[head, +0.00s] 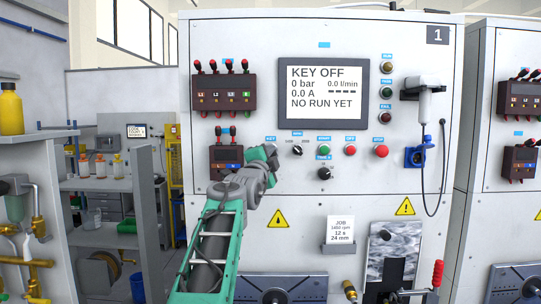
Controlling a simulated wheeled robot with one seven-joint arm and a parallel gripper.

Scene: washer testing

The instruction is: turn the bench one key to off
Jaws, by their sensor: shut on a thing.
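The bench 1 panel (450,110) stands upright in front of me, marked with a "1" plate. Its screen (323,88) reads "KEY OFF", 0 bar, 0.0 A and "NO RUN YET". My gripper (270,156) is at the panel just below the blue KEY label (270,139), shut on the key there. The key itself is hidden behind my gripper, so its angle cannot be seen.
Right of my gripper are a mode knob (297,150), a green start button (323,151), red buttons (380,151) and a lower knob (324,174). A corded grey handset (424,85) hangs at right.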

